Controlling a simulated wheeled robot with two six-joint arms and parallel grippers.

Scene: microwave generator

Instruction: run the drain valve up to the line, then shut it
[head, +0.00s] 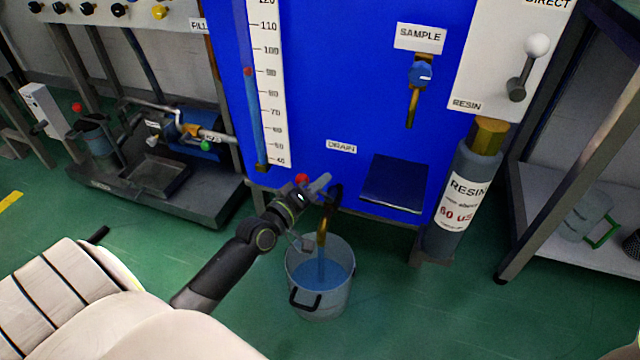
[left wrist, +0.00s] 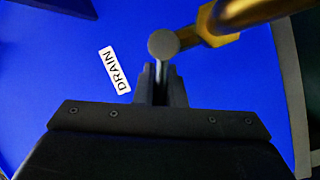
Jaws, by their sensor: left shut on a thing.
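The blue tank carries a white DRAIN label (head: 341,146), which also shows in the left wrist view (left wrist: 115,70). Below it is the drain valve with a brass spout (head: 322,232). My left gripper (head: 318,188) is shut on the valve's handle (left wrist: 163,45), a grey lever with a round end. The spout points down into a clear bucket (head: 303,265) with a black handle. A thin blue stream seems to fall from it into blue liquid in the bucket. I cannot make out a line on the bucket. My right gripper is not in view.
A scaled gauge (head: 268,70) on the tank has a blue column topped by red near 90. A SAMPLE tap (head: 419,73) and a grey RESIN cylinder (head: 460,195) are to the right. A pump skid (head: 170,165) stands left. Green floor is open in front.

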